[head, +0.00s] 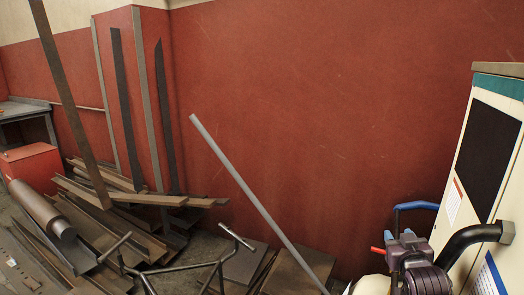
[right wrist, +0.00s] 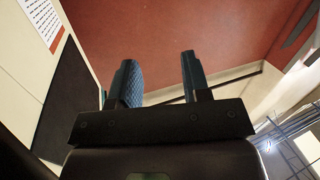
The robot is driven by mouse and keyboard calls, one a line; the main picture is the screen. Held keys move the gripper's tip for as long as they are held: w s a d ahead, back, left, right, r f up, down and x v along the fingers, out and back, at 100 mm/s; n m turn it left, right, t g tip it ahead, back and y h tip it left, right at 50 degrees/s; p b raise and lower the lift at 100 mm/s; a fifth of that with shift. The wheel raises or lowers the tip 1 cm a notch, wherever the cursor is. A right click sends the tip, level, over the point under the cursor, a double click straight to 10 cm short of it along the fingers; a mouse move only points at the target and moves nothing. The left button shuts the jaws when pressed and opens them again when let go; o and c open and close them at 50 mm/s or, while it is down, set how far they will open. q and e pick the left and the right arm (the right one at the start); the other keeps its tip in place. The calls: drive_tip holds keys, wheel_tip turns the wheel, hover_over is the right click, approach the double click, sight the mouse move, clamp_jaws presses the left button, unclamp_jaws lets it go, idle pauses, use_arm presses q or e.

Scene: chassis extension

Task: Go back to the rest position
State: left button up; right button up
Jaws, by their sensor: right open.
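My right gripper (head: 400,236) is at the lower right of the head view, left of a white cabinet and in front of the red wall. In the right wrist view its two blue ribbed fingers (right wrist: 156,85) stand well apart with nothing between them. They point up the picture toward the red wall and touch nothing that I can see. My left gripper is not in view.
The white cabinet (head: 456,178) with a black panel stands close on the right. Metal scrap (head: 130,198) and a leaning pole (head: 250,195) fill the left and middle.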

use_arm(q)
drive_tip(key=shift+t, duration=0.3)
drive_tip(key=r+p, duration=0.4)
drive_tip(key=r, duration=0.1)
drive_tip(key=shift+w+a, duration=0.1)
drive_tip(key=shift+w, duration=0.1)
use_arm(e)
drive_tip(key=s+a+f+g+y, duration=0.1)
drive_tip(key=s+f, duration=0.5)
drive_tip(key=s, duration=0.7)
drive_tip(key=s+a+f+g, duration=0.3)
drive_tip(key=s+f, duration=0.4)
drive_tip(key=s, duration=0.6)
drive_tip(key=s+a+f+n+g+y, duration=0.1)
drive_tip(key=s+a+f, duration=0.2)
drive_tip(key=s, duration=1)
wheel_tip(320, 180, down, 3)
drive_tip(key=shift+s+a+f+g+y, duration=0.2)
drive_tip(key=shift+s+a+g+y, duration=0.1)
drive_tip(key=shift+a+g, duration=0.1)
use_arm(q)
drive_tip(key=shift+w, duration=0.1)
